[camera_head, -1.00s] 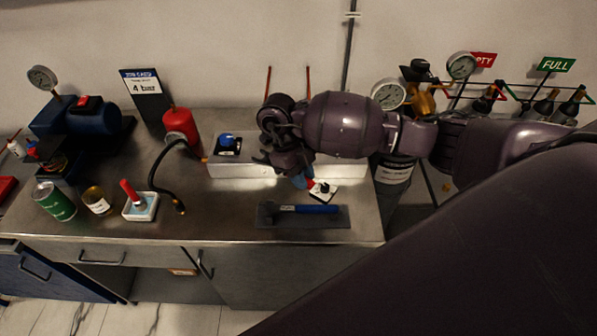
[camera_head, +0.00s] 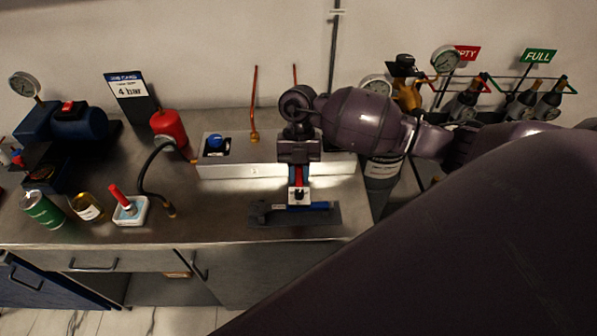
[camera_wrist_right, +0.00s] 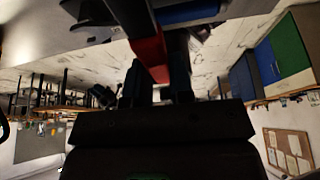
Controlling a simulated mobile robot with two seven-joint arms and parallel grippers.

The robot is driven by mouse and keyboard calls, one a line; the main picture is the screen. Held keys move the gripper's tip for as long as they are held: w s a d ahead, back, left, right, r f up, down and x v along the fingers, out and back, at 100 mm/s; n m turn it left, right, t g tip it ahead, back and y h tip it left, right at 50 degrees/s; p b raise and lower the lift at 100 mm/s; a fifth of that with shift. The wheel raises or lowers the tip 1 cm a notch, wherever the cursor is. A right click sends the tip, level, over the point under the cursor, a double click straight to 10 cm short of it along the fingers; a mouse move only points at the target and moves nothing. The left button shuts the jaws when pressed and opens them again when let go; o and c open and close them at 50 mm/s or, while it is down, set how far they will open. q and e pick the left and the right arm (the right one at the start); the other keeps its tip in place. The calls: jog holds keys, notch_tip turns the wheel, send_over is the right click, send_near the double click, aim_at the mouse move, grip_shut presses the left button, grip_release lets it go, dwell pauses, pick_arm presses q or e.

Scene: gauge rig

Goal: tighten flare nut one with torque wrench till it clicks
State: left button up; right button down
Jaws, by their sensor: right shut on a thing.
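My right gripper (camera_head: 298,172) points down in front of the grey metal box (camera_head: 235,172). It is shut on a red piece that has a white and black end (camera_head: 299,196); the red piece also shows between the fingers in the right wrist view (camera_wrist_right: 150,55). A blue-handled tool (camera_head: 320,206), likely the torque wrench, lies on a dark mat (camera_head: 275,219) just beyond that end; whether they touch is unclear. A brass nut (camera_head: 254,137) sits at the foot of a red tube on the box. A second red tube's foot is hidden behind my gripper. No nut number is readable. My left gripper is out of view.
A blue knob (camera_head: 215,142) is on the box's left. A black hose (camera_head: 146,172), red cylinder (camera_head: 169,127), white tray (camera_head: 131,214), green can (camera_head: 42,210) and blue pump (camera_head: 78,126) stand to the left. Gauges and bottles are at right.

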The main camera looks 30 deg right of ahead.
jog(key=shift+w+d+f+b, duration=0.1)
jog(key=shift+w+f+b, duration=0.1)
jog(key=shift+f+b, duration=0.35)
jog(key=shift+w+d+f+b, duration=0.15)
jog(key=shift+f+b, duration=0.3)
jog(key=shift+f, duration=0.15)
jog(key=shift+w+d+f+b, duration=0.1)
jog(key=shift+w+f+b, duration=0.1)
jog(key=shift+f+b, duration=0.35)
jog(key=shift+w+d, duration=0.15)
jog(key=shift+w+d+b, duration=0.3)
jog(key=shift+w+d, duration=0.2)
jog(key=shift+w, duration=0.3)
dwell(1.1)
jog(key=shift+w+d+b, duration=0.3)
jog(key=shift+w+d, duration=0.25)
jog(key=shift+w, duration=0.3)
dwell(0.9)
